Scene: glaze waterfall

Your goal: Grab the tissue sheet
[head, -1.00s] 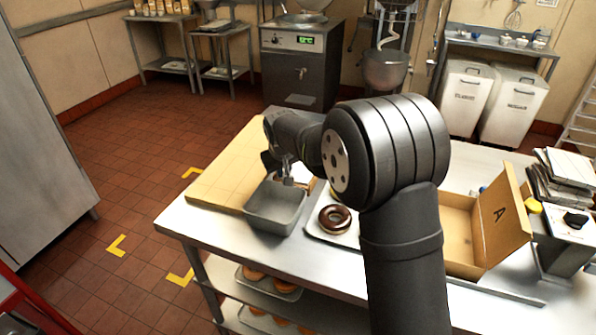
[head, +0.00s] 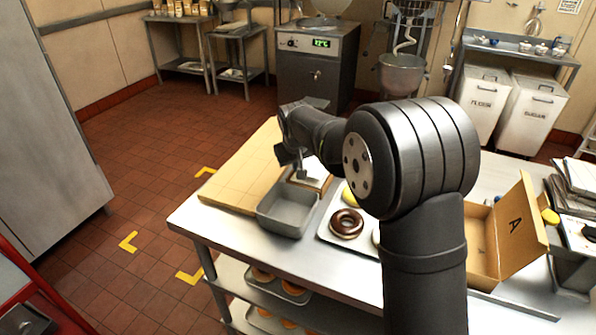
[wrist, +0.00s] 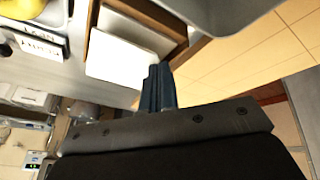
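A white sheet (wrist: 125,60), which looks like the tissue sheet, shows in the wrist view against a wooden-edged holder (wrist: 150,12). In the head view the holder (head: 325,184) is behind the grey metal pan, partly hidden by my arm. My gripper (head: 298,172) is low over the pan's back edge, beside the holder. In the wrist view my gripper's dark fingers (wrist: 158,75) appear side by side, very near the sheet's edge. The view is nearly edge-on, so I cannot tell whether they are open or touch the sheet.
A grey metal pan (head: 263,217) stands just in front of my gripper. A wooden board (head: 237,180) lies to its left. A tray (head: 325,231) with a chocolate-glazed donut (head: 346,223) is to the right. An open cardboard box (head: 483,265) stands farther right on the steel table.

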